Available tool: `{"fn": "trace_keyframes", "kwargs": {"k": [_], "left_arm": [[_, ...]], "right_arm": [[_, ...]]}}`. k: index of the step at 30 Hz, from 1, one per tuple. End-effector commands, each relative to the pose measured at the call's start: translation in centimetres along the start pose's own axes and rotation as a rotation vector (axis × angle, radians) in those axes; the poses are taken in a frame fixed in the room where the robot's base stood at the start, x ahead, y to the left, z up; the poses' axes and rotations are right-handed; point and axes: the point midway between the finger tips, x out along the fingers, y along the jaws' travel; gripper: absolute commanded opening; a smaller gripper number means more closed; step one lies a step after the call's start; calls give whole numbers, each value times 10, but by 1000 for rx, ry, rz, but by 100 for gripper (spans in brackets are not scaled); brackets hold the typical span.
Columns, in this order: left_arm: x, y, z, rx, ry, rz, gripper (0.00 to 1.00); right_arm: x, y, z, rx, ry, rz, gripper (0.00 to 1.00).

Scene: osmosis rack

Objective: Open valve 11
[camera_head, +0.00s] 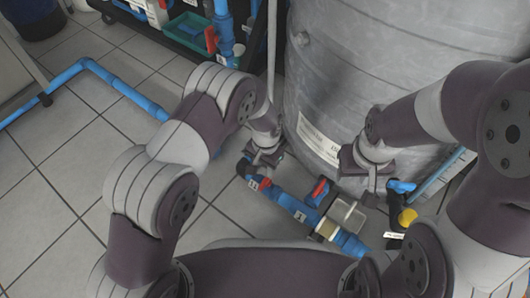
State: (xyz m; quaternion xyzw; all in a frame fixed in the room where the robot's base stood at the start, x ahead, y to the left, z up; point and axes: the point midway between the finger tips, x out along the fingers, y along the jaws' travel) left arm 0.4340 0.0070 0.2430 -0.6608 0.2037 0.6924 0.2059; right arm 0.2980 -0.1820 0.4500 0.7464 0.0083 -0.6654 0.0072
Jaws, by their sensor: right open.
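A blue pipe (291,204) with fittings runs along the floor in front of the grey tank. A valve with a red and blue handle (318,189) sits on its middle, and a second red part (265,183) shows at its left end. The small tags are too small to read, so I cannot tell which valve is number 11. My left gripper (262,162) is over the pipe's left end; its fingers are too small and partly hidden to tell their state or any contact. My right gripper (369,194) is open, pointing down to the right of the red-handled valve.
The large grey tank (390,70) stands close behind both grippers. A blue fitting (401,187) with a yellow part (407,217) is at the right. A dark rack with blue pipes and a red handle (211,40) stands at the back left. Tiled floor (70,190) at left is mostly clear.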

Motion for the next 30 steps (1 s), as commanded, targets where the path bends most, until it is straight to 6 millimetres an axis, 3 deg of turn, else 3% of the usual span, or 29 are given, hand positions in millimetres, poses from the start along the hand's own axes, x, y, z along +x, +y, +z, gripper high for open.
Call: {"fn": "trace_keyframes", "kwargs": {"k": [3, 8, 18, 21, 30], "left_arm": [[-5, -4, -22, 24, 44, -7, 39], [14, -4, -20, 36, 38, -6, 39], [100, -5, -24, 34, 39, -6, 39], [116, -5, -25, 34, 41, -6, 39], [118, -5, -25, 34, 42, -7, 39]], "right_arm": [[5, 0, 1, 0, -1, 0, 43], [19, 0, 3, 0, -1, 0, 43], [82, 0, 10, 0, -1, 0, 43], [95, 0, 12, 0, -1, 0, 43], [94, 0, 12, 0, -1, 0, 43]]}}
